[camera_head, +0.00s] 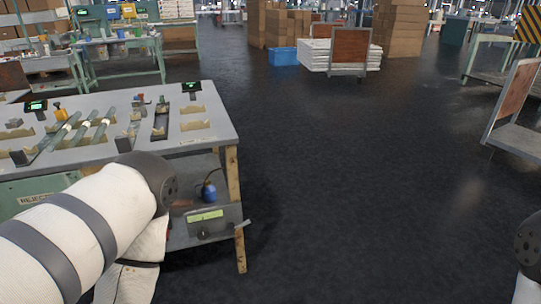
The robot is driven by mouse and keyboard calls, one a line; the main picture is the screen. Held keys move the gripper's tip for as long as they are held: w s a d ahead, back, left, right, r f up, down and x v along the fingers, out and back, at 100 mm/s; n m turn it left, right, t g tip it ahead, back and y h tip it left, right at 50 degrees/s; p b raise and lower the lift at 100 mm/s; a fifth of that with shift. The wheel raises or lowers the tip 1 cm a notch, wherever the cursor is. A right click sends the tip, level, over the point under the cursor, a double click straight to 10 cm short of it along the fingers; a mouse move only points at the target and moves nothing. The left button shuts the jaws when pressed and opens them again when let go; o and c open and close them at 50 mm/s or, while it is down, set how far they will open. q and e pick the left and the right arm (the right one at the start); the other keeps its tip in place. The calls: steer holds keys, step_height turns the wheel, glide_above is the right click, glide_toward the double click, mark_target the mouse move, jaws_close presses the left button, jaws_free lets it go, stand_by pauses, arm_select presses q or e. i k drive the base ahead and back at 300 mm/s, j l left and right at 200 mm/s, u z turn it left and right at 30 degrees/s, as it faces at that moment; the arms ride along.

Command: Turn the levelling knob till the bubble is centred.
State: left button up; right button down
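A grey box with a pale yellow-green strip (206,216) is at the table's lower right corner, by the lower shelf. A small dark round knob (203,233) shows on its front, below the strip. The strip may be the level's vial; it is too small to make out a bubble. My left arm comes in from the left in front of the table, its dark joint left of the box. My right arm shows only at the right edge. Neither gripper is in view.
A workbench (215,122) carries glass tubes (62,131), a dark fixture (160,122) and small green displays (191,86). A blue bottle (209,191) stands on its lower shelf. The floor (350,190) to the right is clear. A cart (515,105) stands far right.

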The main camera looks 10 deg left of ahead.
mark_target(203, 232)
steer(key=j+u, duration=0.1)
steer(key=u, duration=0.25)
steer(key=i+j+u, duration=0.1)
steer(key=u, duration=0.25)
steer(key=i+u, duration=0.1)
steer(key=u, duration=0.25)
